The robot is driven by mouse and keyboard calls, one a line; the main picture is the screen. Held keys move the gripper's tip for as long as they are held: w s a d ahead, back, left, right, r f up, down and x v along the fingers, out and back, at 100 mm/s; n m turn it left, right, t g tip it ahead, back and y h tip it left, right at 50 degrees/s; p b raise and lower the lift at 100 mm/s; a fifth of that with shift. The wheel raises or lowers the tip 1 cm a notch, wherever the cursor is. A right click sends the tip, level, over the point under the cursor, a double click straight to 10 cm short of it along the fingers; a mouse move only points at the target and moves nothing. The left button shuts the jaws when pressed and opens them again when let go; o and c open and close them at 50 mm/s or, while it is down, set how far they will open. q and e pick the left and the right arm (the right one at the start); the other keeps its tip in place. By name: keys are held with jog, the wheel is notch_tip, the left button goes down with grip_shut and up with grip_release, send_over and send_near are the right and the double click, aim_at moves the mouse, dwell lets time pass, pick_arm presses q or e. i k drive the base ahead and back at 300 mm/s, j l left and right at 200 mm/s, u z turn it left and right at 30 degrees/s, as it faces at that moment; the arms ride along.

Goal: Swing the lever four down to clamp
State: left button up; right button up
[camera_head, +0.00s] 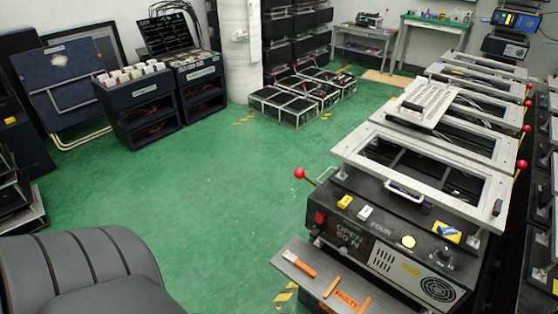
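The fixture marked FOUR (393,240) stands at the right front, a dark box with a light metal frame on top. Its display (346,238) reads OPEN and what looks like 60 N. A lever with a red ball knob (299,173) sticks out from its left side, knob end up and outward. Another red knob (522,164) shows at the right of the frame; I cannot tell which fixture it belongs to. Neither of my grippers is in view.
Similar fixtures (478,85) line up behind. A shelf (318,272) with an orange-labelled FAULTY item (347,300) juts from the front fixture. A dark padded chair (85,265) stands at the lower left. Green floor (215,190) left of the fixture is clear.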

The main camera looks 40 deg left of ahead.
aim_at(299, 173)
jog(key=k+j, duration=0.1)
jog(key=j, duration=0.3)
jog(key=k+j, duration=0.15)
jog(key=j, duration=0.3)
jog(key=k+j, duration=0.1)
jog(key=j, duration=0.3)
jog(key=k+j, duration=0.15)
jog(key=j, duration=0.3)
jog(key=k+j, duration=0.1)
jog(key=j, duration=0.3)
jog(key=k+j, duration=0.15)
jog(key=j, duration=0.25)
jog(key=i, duration=0.4)
jog(key=l+z, duration=0.05)
jog(key=l, duration=0.05)
